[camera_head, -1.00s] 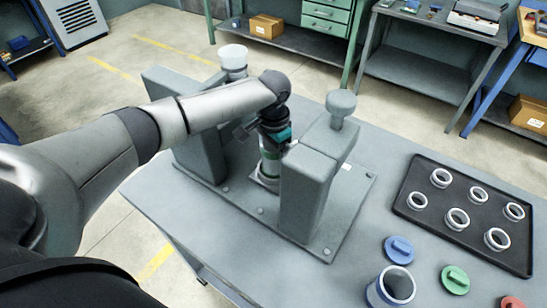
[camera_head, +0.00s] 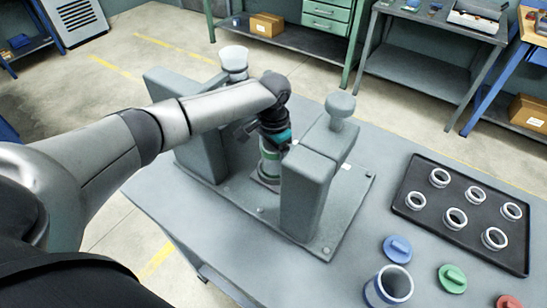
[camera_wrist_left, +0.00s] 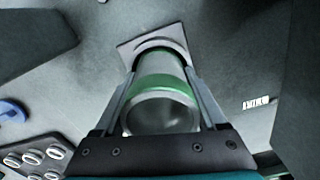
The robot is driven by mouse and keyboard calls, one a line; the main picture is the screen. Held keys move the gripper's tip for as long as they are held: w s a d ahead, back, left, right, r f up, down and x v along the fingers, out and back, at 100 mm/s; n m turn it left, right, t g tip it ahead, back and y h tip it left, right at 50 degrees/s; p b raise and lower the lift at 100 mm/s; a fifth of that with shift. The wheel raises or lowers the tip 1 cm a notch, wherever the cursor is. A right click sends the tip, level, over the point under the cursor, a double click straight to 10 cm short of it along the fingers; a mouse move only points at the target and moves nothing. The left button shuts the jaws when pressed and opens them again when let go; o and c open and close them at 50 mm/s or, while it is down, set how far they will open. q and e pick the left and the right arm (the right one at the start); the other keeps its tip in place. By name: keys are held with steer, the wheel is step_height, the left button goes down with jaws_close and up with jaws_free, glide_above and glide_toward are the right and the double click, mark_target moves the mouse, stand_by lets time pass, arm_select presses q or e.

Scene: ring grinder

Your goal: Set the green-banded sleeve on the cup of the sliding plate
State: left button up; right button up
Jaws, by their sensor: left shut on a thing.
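The green-banded sleeve (camera_wrist_left: 162,92) is a grey-white tube with green bands, held between the two fingers of my left gripper (camera_wrist_left: 162,85). In the head view the sleeve (camera_head: 268,166) stands about upright below my left gripper (camera_head: 272,150), between two grey blocks. In the wrist view its far end meets or lies just above a round cup (camera_wrist_left: 157,46) on the square sliding plate (camera_wrist_left: 128,49). I cannot tell whether the sleeve's end is seated in the cup. The plate is mostly hidden in the head view. My right gripper is not in view.
The grey blocks (camera_head: 306,190) rise close on both sides, one with a knob (camera_head: 340,104), the other near a white-topped post (camera_head: 234,60). A black tray (camera_head: 410,204) with several rings lies at right. A blue-banded sleeve (camera_head: 395,284) and coloured caps (camera_head: 397,249) stand at front right.

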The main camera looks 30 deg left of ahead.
arm_select(q)
steer(key=shift+p, duration=0.45)
stand_by(0.4)
stand_by(0.3)
steer(key=o, duration=1.3)
step_height(320, 180, up, 7)
steer(key=p, duration=0.8)
steer(key=shift+s+d+f, duration=0.1)
stand_by(0.5)
